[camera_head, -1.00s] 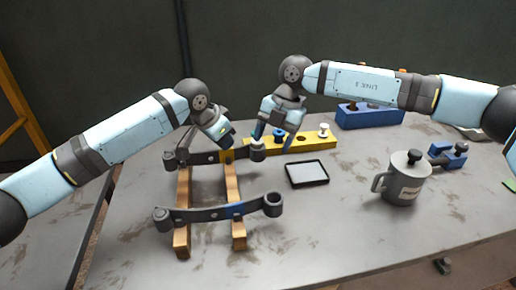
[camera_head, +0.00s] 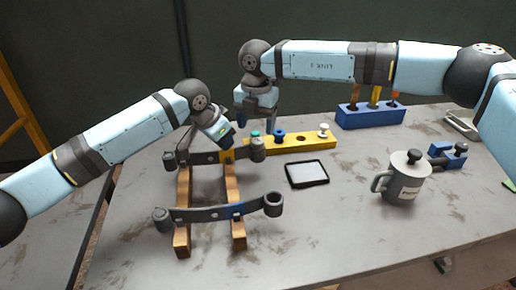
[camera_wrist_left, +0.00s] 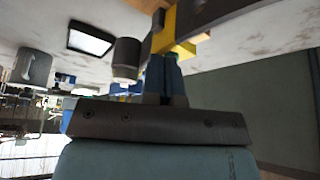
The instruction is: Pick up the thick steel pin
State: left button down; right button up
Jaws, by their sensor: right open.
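Pins with coloured heads stand at the yellow block (camera_head: 308,144): a blue-headed pin (camera_head: 279,137), a pale-headed pin (camera_head: 323,131) and a teal head (camera_head: 255,134). Their shafts are hidden, so I cannot tell which is the thick steel one. My right gripper (camera_head: 257,122) is open, pointing down just above the teal head and the far spring's right eye (camera_head: 257,151). My left gripper (camera_head: 226,145) is at the yellow band of the far leaf spring (camera_head: 200,158) and appears shut on it. The left wrist view shows the fingers (camera_wrist_left: 166,62) against the yellow band (camera_wrist_left: 172,35).
A second leaf spring (camera_head: 190,215) with a blue band lies in front, across two wooden bars (camera_head: 183,238).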

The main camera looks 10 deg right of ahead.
aim_at(258, 141)
pick_arm(q)
jog(key=shift+f, duration=0.35)
pick_arm(e)
jog(key=f, duration=0.5)
jog(key=shift+w+d, duration=0.15)
jog(key=shift+d, duration=0.05)
jog(key=c, duration=1.1)
jog(key=shift+r, duration=0.1)
notch_tip(258, 141, up, 7)
jog(key=shift+r, duration=0.15)
jog(key=s, duration=1.8)
jog(key=shift+f, duration=0.25)
jog(key=o, duration=0.4)
jog(key=shift+c, duration=1.6)
